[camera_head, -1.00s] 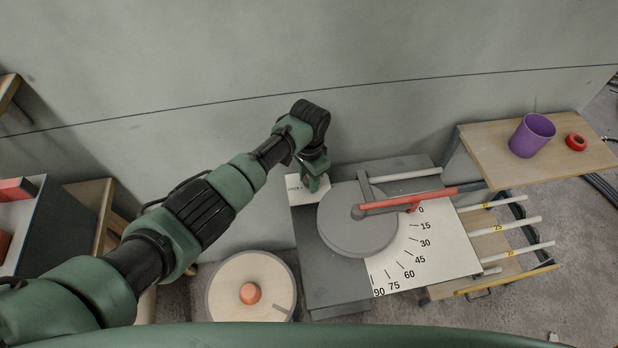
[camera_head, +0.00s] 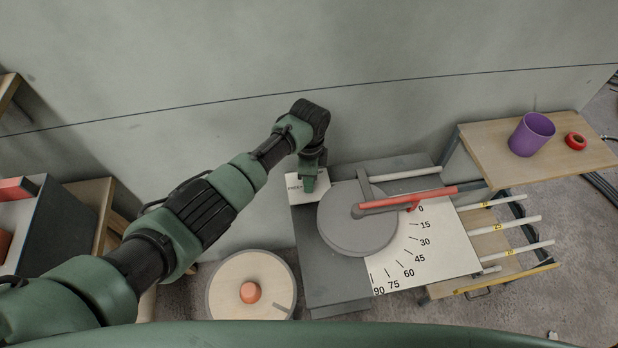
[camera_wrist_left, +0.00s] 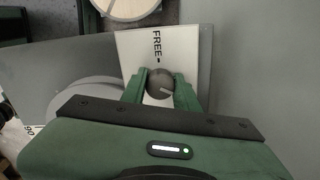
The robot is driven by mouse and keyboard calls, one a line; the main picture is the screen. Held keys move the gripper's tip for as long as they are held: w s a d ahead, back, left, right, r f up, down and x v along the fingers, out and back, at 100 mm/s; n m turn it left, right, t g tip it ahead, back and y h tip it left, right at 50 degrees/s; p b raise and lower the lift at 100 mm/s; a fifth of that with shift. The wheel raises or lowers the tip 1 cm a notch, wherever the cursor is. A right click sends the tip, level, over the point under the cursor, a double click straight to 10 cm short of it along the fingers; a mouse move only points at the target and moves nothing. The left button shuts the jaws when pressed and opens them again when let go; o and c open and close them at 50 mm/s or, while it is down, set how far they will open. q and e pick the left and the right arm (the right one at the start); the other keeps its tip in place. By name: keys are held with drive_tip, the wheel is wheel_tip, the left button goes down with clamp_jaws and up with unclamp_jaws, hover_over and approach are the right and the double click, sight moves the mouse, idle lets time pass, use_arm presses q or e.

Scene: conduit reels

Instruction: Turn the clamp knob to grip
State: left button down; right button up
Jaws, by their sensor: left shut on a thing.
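The clamp knob (camera_wrist_left: 160,84) is a dark round knob with a pale line on its face, set on a white label plate (camera_wrist_left: 137,52) that reads "FREE". My left gripper (camera_wrist_left: 161,92) is shut on the knob, with a green finger on either side of it. In the head view my left gripper (camera_head: 309,187) points down at the label plate (camera_head: 295,188) at the back left of the grey bender bench, and its fingers hide the knob there. A white conduit (camera_head: 405,173) lies at the back of the bench. My right gripper is in neither view.
A grey bending disc (camera_head: 357,235) with a red-handled lever (camera_head: 425,196) stands right of my gripper, beside an angle scale (camera_head: 440,250). A wooden reel (camera_head: 232,283) is in front left. A purple cup (camera_head: 528,138) and red tape roll (camera_head: 576,142) sit on a shelf.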

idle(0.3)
use_arm(q)
drive_tip(key=c, duration=1.1)
unclamp_jaws()
drive_tip(key=shift+o, duration=0.2)
wheel_tip(320, 180, up, 8)
drive_tip(key=shift+f, duration=0.1)
